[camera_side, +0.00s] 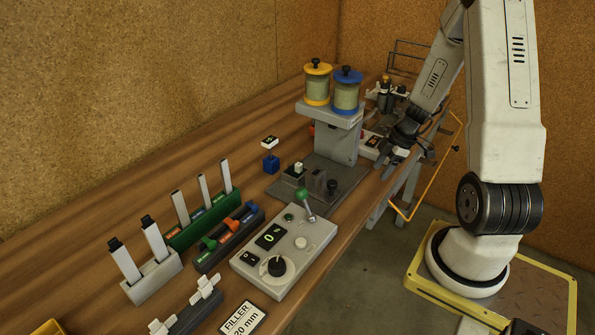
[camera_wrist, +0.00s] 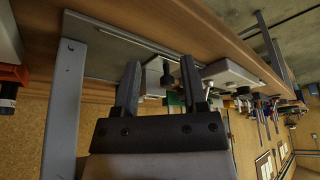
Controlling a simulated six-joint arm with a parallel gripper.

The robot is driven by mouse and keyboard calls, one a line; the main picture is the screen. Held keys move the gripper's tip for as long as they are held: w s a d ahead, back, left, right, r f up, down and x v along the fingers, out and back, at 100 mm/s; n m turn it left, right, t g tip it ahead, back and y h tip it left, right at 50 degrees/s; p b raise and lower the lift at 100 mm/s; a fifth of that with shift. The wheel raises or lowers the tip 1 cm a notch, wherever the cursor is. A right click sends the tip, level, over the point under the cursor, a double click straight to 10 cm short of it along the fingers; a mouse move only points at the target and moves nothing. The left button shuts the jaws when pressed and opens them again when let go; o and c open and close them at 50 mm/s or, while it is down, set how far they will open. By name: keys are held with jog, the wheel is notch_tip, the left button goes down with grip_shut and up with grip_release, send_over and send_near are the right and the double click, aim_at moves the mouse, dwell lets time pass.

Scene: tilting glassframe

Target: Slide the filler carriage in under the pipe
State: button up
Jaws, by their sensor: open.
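The filler stand (camera_side: 341,140) is a grey column on a dark grey base plate (camera_side: 345,171). A small dark block (camera_side: 293,173) with a pale top sits at the plate's left, with a grey upright block (camera_side: 316,181) and a black knob (camera_side: 332,187) nearby. I cannot tell for sure which part is the carriage; the pipe is not clearly visible. My gripper (camera_side: 390,163) is open and empty, right of the stand near the bench edge. In the wrist view its fingers (camera_wrist: 164,77) are apart, with a black knob (camera_wrist: 168,80) showing between and beyond them.
Yellow-lidded (camera_side: 317,82) and blue-lidded (camera_side: 346,91) canisters top the stand. A control box (camera_side: 272,252) with a green-knobbed lever (camera_side: 303,195) stands in front. A yellow frame (camera_side: 432,180) hangs beside the bench.

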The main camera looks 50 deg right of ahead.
aim_at(333, 182)
jog(key=shift+w+a, duration=0.1)
jog(key=shift+w+a, duration=0.55)
jog(key=w+a, duration=0.5)
jog(key=w+a+f, duration=0.1)
jog(key=w+a, duration=0.1)
jog(key=shift+w+a, duration=0.25)
jog(key=shift+a, duration=0.05)
jog(key=shift+x, duration=0.9)
grip_shut()
dwell(0.6)
